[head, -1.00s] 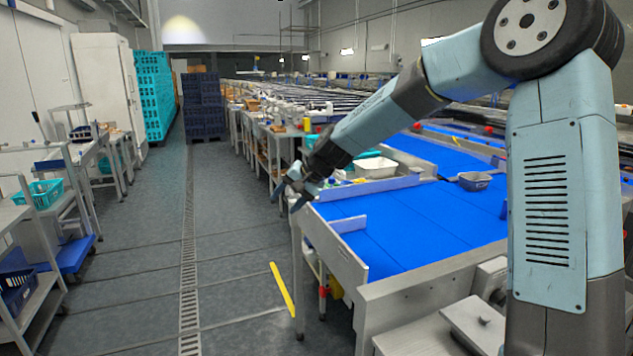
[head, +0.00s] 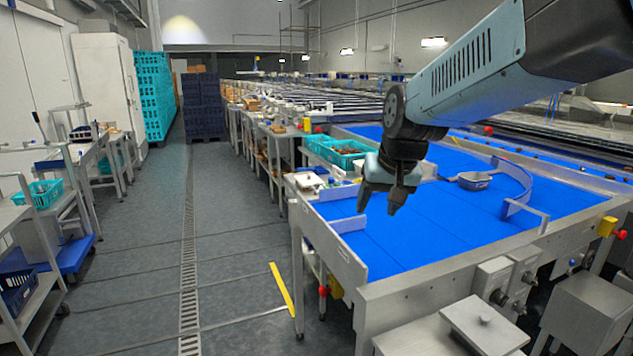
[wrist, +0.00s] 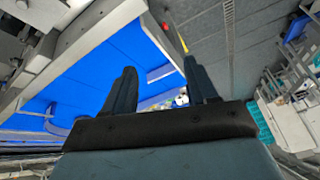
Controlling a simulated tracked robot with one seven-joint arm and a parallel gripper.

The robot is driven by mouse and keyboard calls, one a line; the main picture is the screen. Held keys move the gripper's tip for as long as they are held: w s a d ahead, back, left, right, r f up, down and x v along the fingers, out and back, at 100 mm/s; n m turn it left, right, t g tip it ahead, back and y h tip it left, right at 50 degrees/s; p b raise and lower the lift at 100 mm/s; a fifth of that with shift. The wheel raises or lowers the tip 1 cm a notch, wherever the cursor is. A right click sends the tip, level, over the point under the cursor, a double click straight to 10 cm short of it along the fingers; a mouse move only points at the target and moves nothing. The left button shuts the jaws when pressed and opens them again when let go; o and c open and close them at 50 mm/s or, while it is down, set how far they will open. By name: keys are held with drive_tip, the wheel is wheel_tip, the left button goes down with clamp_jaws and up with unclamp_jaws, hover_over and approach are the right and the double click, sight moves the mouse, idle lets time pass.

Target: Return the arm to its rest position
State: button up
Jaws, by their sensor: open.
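My gripper (head: 378,204) hangs above the left part of the blue conveyor belt (head: 440,220) in the head view, its fingers pointing down. The fingers are apart with nothing between them. In the wrist view my gripper (wrist: 160,80) also shows two spread, empty fingers, with the blue belt (wrist: 85,65) behind and to the left. My arm reaches in from the upper right of the head view, clear of the belt surface.
A teal crate (head: 338,152) stands behind my gripper. Metal rails edge the belt. The aisle floor (head: 150,230) on the left is clear.

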drive_tip(key=s+d+h, duration=0.1)
drive_tip(key=s+d, duration=1)
drive_tip(key=s, duration=0.5)
drive_tip(key=shift+d+r+t+h, duration=0.15)
drive_tip(key=shift+t+h, duration=0.15)
idle(1.8)
